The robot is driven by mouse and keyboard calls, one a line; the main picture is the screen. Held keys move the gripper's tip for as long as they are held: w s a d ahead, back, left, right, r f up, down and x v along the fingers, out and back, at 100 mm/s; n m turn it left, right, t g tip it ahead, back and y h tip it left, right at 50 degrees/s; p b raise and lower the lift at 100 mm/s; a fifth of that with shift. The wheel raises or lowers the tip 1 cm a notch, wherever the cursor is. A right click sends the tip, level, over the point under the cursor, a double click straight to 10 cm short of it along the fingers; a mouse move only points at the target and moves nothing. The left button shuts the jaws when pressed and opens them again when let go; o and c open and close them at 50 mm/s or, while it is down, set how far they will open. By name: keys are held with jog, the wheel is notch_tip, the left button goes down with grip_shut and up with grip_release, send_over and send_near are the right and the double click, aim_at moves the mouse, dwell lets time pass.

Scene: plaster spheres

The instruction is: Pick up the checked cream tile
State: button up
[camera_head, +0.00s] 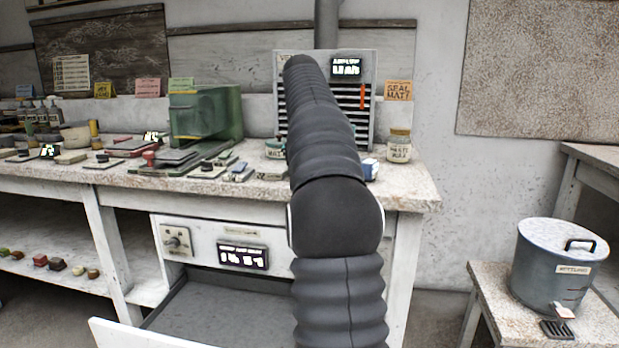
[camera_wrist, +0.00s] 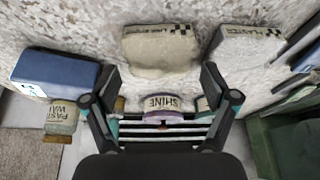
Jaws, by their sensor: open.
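In the wrist view, a cream tile (camera_wrist: 160,50) with a small dark check pattern at its upper right corner lies on the speckled bench top. I cannot tell the height above the bench. In the head view my arm hides the gripper and part of the bench; a pale tile (camera_head: 272,173) shows left of the arm.
A blue block (camera_wrist: 55,72) and a paste wax jar (camera_wrist: 62,117) stand left in the wrist view. A shine jar (camera_wrist: 160,108) shows between the fingers. A green machine (camera_head: 205,115) stands on the bench (camera_head: 420,190). A drawer (camera_head: 220,310) is open below. A lidded pot (camera_head: 550,270) stands at right.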

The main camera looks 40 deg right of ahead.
jog(key=x, duration=0.2)
jog(key=shift+w+d+f, duration=0.1)
jog(key=shift+f, duration=0.25)
jog(key=c, duration=1.1)
jog(key=shift+r, duration=0.1)
